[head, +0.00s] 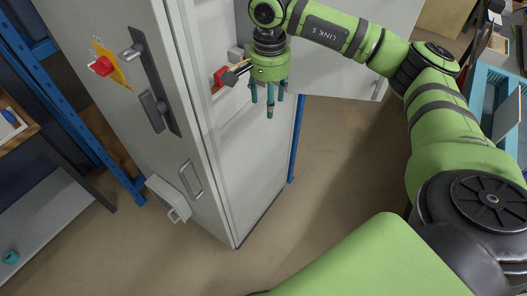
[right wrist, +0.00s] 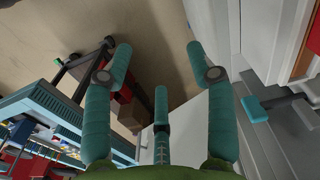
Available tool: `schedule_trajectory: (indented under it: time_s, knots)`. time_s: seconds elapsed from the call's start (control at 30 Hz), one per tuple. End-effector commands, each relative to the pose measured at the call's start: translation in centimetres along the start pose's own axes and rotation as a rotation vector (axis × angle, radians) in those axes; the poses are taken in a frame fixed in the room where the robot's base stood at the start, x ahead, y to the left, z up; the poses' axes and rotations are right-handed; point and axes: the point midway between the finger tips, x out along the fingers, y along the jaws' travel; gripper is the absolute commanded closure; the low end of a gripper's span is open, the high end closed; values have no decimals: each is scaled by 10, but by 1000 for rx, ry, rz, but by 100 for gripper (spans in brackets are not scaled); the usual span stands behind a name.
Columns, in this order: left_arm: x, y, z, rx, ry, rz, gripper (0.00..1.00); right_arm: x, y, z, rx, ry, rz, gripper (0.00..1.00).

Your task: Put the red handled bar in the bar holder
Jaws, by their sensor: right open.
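My right gripper (head: 270,100) hangs with its teal fingers down in front of the open grey cabinet (head: 250,160). In the right wrist view its fingers (right wrist: 160,75) are spread wide with nothing between them. A red part (head: 220,76) shows inside the cabinet, just left of the gripper, with a dark piece beside it; it may be the red handled bar, but most of it is hidden. A red knob (head: 102,66) on a yellow plate is on the cabinet's outer face. I cannot tell which part is the bar holder. My left gripper is not in view.
The outer face carries a black handle (head: 155,85) and a small pale bracket (head: 169,198) low down. A white panel (head: 345,75) stands open behind my right arm. Blue shelving (head: 75,100) is at the left. The floor (head: 340,150) below the gripper is clear.

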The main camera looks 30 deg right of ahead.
Motion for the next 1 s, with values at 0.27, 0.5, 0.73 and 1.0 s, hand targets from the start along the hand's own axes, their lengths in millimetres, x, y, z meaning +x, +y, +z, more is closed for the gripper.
schedule_trajectory:
  time_s: [0.27, 0.5, 0.73, 1.0]
  knots:
    - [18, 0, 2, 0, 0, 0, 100, 57, 2, 21, -174, 0, 3, 43]
    - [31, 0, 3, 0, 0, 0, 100, 100, 5, 42, -326, -1, 3, 43]
    - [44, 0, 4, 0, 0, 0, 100, 140, 11, 64, -476, -1, 3, 43]
    - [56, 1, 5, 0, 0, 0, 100, 179, 19, 92, -638, -1, 3, 43]
